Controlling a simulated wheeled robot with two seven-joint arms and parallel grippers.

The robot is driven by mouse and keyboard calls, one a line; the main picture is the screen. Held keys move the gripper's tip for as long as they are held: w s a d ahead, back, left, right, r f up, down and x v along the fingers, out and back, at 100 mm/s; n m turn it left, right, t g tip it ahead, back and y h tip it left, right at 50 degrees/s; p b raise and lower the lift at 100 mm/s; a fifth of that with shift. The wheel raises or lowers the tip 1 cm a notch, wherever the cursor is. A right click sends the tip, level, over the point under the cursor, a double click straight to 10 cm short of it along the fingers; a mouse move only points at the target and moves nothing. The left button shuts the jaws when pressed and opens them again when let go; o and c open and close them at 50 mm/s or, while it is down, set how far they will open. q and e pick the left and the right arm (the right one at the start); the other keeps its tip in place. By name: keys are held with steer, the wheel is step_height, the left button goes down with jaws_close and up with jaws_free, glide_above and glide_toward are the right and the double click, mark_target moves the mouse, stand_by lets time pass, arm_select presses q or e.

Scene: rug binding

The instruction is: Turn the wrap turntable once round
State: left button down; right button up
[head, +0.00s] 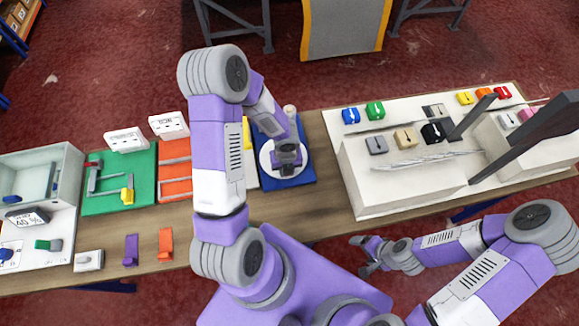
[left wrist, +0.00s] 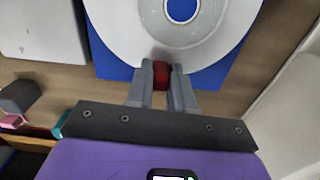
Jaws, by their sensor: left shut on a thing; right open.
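The wrap turntable is a white disc (head: 267,158) on a blue base (head: 306,176), at the middle of the bench in the head view. In the left wrist view the white disc (left wrist: 112,32) fills the top, with a blue centre (left wrist: 181,9). My left gripper (head: 287,160) is over the disc. In the left wrist view its fingers (left wrist: 162,82) are shut on a small red knob (left wrist: 161,70) at the disc's near edge. The head view hides the knob behind the gripper. My right gripper (head: 366,254) is open and empty, in front of the bench, apart from the turntable.
A green board (head: 108,203) and an orange board (head: 176,190) lie left of my left arm. A large white block (head: 375,190) with coloured pieces stands right of the turntable. Purple (head: 131,250) and orange (head: 165,245) pieces lie near the front edge. Bare wood separates turntable and block.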

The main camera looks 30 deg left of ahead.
arm_select(q)
steer(key=shift+s+a+r+m+p, duration=0.1)
steer(key=shift+s+a+m+p, duration=0.15)
steer(key=shift+m, duration=0.25)
steer(key=shift+s+a+m+p, duration=0.1)
steer(key=shift+a+m+p, duration=0.2)
steer(key=shift+m, duration=0.2)
steer(key=shift+s+a+m+p, duration=0.25)
steer(key=shift+a+m+p, duration=0.45)
steer(key=shift+m, duration=0.4)
steer(key=c, duration=1)
jaws_free()
steer(key=shift+c, duration=0.2)
step_height(320, 180, up, 7)
steer(key=p, duration=0.3)
steer(key=shift+r+p, duration=0.2)
steer(key=shift+p, duration=0.2)
steer(key=shift+s, duration=0.15)
